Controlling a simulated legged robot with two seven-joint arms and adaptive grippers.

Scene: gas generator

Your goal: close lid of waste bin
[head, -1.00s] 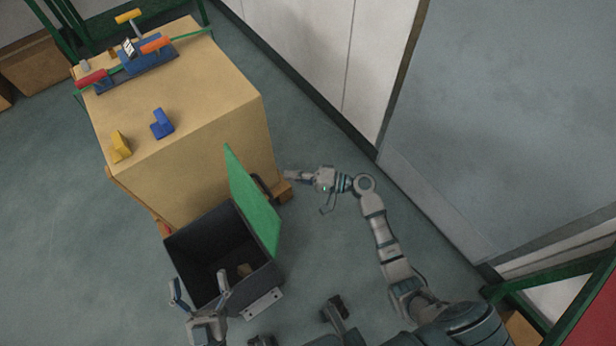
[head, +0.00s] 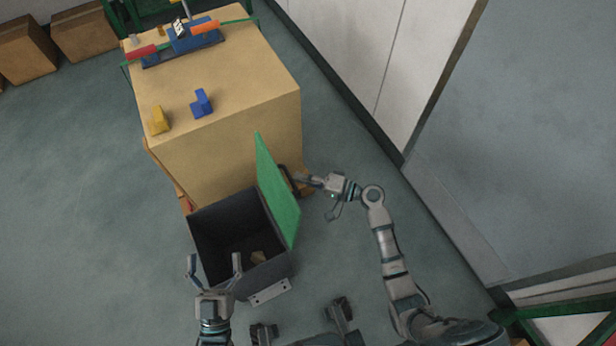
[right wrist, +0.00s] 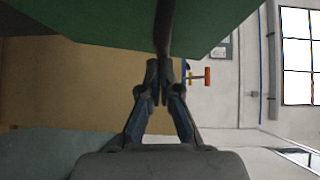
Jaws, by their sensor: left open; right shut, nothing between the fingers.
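The waste bin (head: 212,232) is a dark open box on the floor. Its green lid (head: 279,193) stands raised, nearly upright, along the bin's right side. A small brown object (head: 257,257) lies inside the bin. My right gripper (head: 303,179) is shut and empty, to the right of the lid, beside a dark handle on the lid's outer side. In the right wrist view the shut fingers (right wrist: 161,66) reach the dark handle bar under the green lid (right wrist: 110,22); whether they touch it is unclear. My left gripper (head: 214,262) is open and empty at the bin's near-left edge.
A large tan box-shaped table (head: 227,141) stands right behind the bin, carrying a yellow block (head: 159,121), a blue block (head: 201,103) and a valve assembly. White wall panels (head: 345,40) run along the right.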

